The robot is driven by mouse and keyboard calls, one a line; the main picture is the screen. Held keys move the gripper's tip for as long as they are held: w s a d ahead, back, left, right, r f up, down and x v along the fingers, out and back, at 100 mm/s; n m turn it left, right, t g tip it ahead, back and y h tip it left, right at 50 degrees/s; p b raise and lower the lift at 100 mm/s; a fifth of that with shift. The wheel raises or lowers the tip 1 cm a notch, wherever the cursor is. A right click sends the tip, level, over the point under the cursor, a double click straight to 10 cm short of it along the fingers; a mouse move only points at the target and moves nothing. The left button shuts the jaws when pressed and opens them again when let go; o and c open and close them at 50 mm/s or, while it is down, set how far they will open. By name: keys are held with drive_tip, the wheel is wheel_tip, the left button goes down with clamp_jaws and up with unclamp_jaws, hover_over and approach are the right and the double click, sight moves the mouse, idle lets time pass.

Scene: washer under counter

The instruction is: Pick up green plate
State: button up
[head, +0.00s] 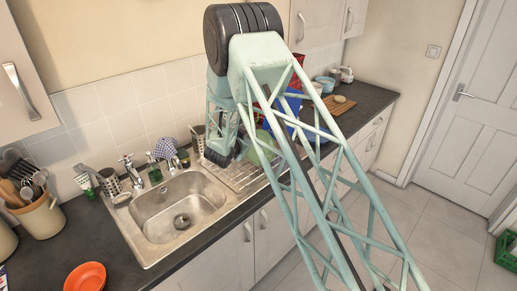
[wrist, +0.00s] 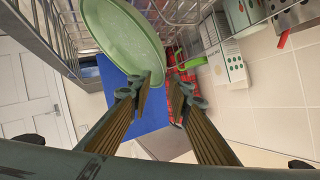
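The green plate (wrist: 120,32) stands in a wire dish rack at the upper left of the wrist view. In the head view the plate (head: 262,150) shows partly behind my arm, above the drainer side of the sink. My gripper (wrist: 163,86) is open, with a gap between its two ribbed fingers. The plate's lower rim is at the left fingertip and reaches toward the gap. I cannot tell whether it touches a finger. My fingertips are hidden in the head view.
Wire rack bars (wrist: 195,12) surround the plate. A blue item (wrist: 118,108) and a red item (wrist: 183,65) are beyond the fingers. The sink (head: 180,205) and an orange bowl (head: 86,278) are to the left. A wooden board (head: 338,106) lies at the counter's far end.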

drive_tip(key=shift+w, duration=0.3)
idle(0.4)
clamp_jaws()
